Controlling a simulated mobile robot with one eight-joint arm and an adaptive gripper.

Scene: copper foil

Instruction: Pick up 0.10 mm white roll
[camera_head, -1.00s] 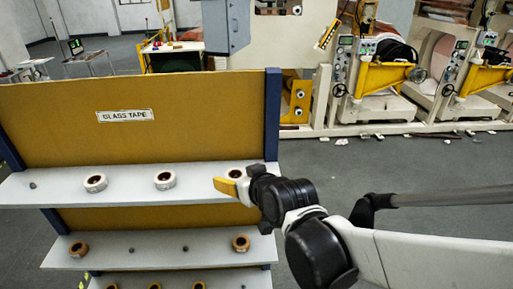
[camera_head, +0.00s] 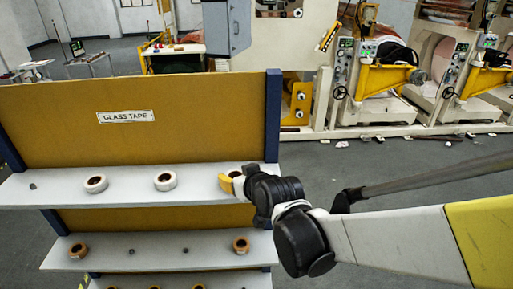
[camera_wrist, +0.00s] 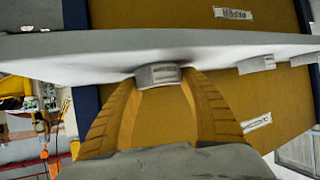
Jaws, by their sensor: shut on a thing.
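A white roll (camera_wrist: 158,74) is between the yellow fingers of my gripper (camera_wrist: 158,80) in the wrist view, with a finger against each side. In the head view my gripper (camera_head: 230,184) is at the right end of the top shelf (camera_head: 125,192), and it covers most of this roll (camera_head: 235,173). My gripper is shut on the roll, which appears to be still at the shelf. Two more white rolls with brown cores, one at the left (camera_head: 96,184) and one in the middle (camera_head: 165,181), stand on the same shelf. No thickness marking can be read.
A board with a "GLASS TAPE" label (camera_head: 125,117) rises behind the shelf, with a blue post (camera_head: 272,115) close to my gripper. Brown rolls (camera_head: 240,245) stand on the lower shelf (camera_head: 160,256). Machines (camera_head: 385,90) stand behind; grey floor is open at the right.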

